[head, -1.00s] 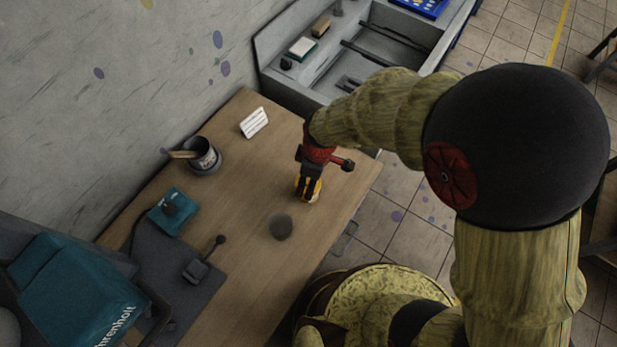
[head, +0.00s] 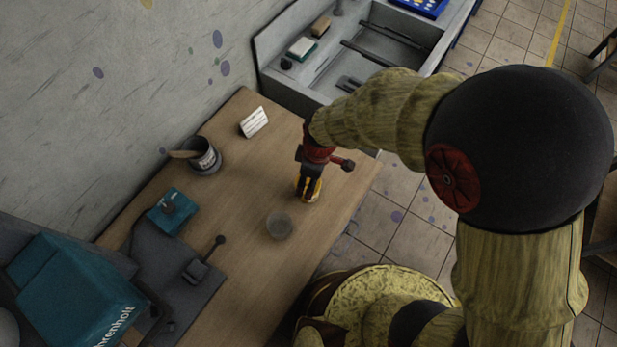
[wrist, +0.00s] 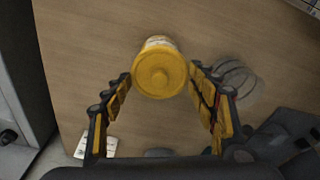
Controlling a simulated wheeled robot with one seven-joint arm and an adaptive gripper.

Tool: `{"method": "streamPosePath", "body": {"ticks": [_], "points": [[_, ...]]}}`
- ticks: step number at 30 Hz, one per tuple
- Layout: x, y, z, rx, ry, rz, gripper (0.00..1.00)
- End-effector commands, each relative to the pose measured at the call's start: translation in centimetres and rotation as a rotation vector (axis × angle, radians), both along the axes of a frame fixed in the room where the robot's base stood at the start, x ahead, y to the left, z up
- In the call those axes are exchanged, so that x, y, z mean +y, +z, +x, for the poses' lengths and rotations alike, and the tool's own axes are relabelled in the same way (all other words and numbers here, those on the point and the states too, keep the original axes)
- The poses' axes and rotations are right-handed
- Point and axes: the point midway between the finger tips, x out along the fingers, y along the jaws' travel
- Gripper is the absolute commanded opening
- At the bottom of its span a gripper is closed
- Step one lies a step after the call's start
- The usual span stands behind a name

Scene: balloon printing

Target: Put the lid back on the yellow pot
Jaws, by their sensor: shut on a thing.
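The yellow pot (head: 312,191) stands on the wooden table below my gripper, mostly hidden by the fingers in the head view.
A small round clear dish (head: 279,226) is on the table near the gripper. A dark cup (head: 204,157), a white card (head: 254,122) and a teal block (head: 172,212) stand farther left. A grey sink (head: 350,62) is behind. Bare wood lies around the pot.

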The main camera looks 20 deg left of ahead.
Motion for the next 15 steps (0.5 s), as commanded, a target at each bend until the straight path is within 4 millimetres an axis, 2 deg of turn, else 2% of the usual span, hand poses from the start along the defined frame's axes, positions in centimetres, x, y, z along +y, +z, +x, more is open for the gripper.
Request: {"method": "streamPosePath", "body": {"ticks": [2, 3, 13, 15], "points": [[0.00, 0.00, 0.00, 0.000, 0.000, 0.000, 0.48], [0.00, 0.00, 0.00, 0.000, 0.000, 0.000, 0.60], [0.00, 0.00, -0.01, 0.000, 0.000, 0.000, 0.79], [0.00, 0.00, 0.00, 0.000, 0.000, 0.000, 0.80]]}}
